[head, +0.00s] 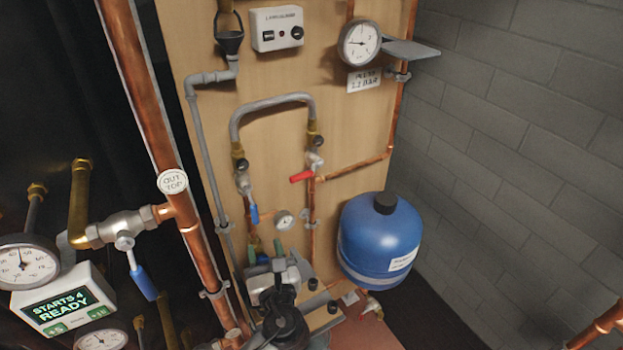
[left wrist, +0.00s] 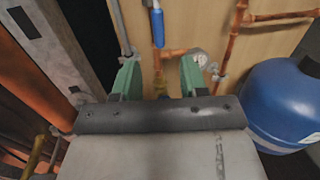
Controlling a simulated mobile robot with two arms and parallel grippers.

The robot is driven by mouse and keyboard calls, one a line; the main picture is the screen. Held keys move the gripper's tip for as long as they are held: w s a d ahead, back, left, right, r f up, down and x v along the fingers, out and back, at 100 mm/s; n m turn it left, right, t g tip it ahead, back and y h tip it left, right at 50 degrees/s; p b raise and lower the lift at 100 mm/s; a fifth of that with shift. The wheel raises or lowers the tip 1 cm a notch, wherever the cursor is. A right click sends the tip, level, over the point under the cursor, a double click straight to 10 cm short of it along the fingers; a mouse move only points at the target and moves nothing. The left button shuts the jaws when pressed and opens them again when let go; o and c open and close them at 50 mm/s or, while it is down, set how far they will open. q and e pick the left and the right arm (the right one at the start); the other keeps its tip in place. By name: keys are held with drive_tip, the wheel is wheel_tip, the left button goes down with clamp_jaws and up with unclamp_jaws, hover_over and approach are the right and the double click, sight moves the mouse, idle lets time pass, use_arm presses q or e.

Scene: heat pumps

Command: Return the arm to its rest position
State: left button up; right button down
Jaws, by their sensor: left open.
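My left gripper (head: 269,252) shows low in the middle of the head view, in front of the wooden board. Its green fingers also show in the left wrist view (left wrist: 160,76), spread apart. No held object shows between them; pipework and a brass fitting are seen behind the gap. A small gauge (head: 284,220) is just above the gripper in the head view and to the right of the fingers in the left wrist view (left wrist: 200,58). I cannot tell whether the fingers touch any pipe. My right gripper is in neither view.
A blue tank (head: 378,240) stands right of my left arm. A blue-handled valve (head: 254,214) and red-handled valve (head: 302,177) sit on pipes above the gripper. A thick copper pipe (head: 140,80) runs down the left.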

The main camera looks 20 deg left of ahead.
use_arm(q)
drive_tip(key=s+a+f+n+g+h, duration=0.2)
drive_tip(key=s+f+n+g+h, duration=0.35)
drive_tip(key=n, duration=0.85)
drive_tip(key=s+d+f+n+g+h, duration=0.1)
drive_tip(key=s+d+n+g+h, duration=0.2)
drive_tip(key=s+n, duration=0.35)
drive_tip(key=s+d+f+n+g+h, duration=0.1)
drive_tip(key=s+d+n+g+h, duration=0.2)
drive_tip(key=s+n, duration=0.4)
wheel_tip(320, 180, down, 27)
drive_tip(key=s+m, duration=0.2)
drive_tip(key=s+a+f+g, duration=0.2)
drive_tip(key=s+a+f, duration=0.1)
drive_tip(key=s+f, duration=1.2)
drive_tip(key=shift+s+a+f, duration=0.15)
drive_tip(key=shift+s, duration=0.4)
